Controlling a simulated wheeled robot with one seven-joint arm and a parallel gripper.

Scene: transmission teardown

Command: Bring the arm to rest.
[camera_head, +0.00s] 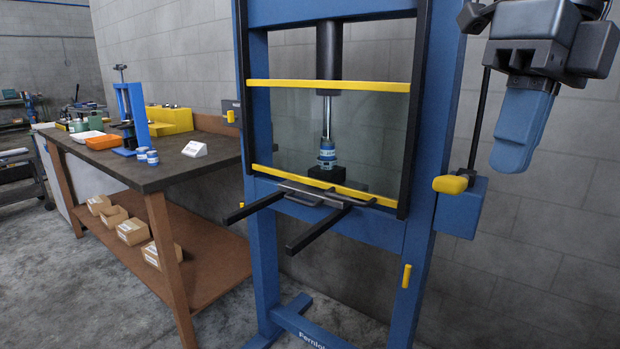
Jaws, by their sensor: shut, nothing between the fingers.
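My gripper (514,158) hangs at the upper right, in front of the grey block wall and to the right of the blue press. Its body is dark and its blue fingers point down, closed together with nothing between them. It is apart from the press frame in the picture. The rest of my arm is mostly out of view above the top right edge.
The blue press (256,180) has a clear guard (390,125) with yellow bars. Inside, a blue-and-silver part stands under the ram. A yellow-ended lever (450,184) is below-left of my gripper. A workbench (165,165) stands left. Wall space right is clear.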

